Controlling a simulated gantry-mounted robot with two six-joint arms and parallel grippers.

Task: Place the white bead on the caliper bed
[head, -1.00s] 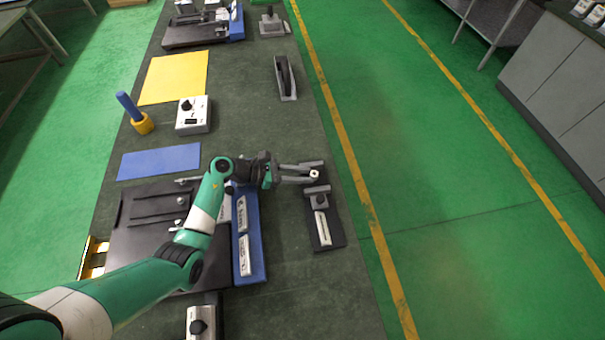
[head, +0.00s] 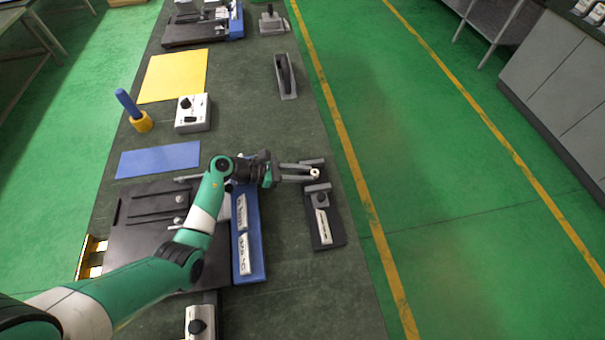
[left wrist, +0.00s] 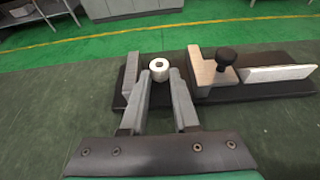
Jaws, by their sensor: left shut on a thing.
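The white bead (left wrist: 159,69) is a short ring held between the fingertips of my left gripper (left wrist: 160,76). In the head view the bead (head: 315,174) shows at the tips of the left gripper (head: 312,175). The caliper is a dark bed (head: 328,236) with a grey block and black knob (head: 320,198) and a pale scale strip. In the left wrist view the bead appears over the bed (left wrist: 122,100), between the grey end block (left wrist: 131,73) and the block with the black knob (left wrist: 226,56). I cannot tell whether the bead touches the bed. The right gripper is not in view.
A blue strip with labels (head: 249,215) and a black plate (head: 125,240) lie under my left arm. A blue mat (head: 158,160), a yellow mat (head: 174,77) and a white control box (head: 192,113) lie farther back. The bench's right edge is close to the caliper.

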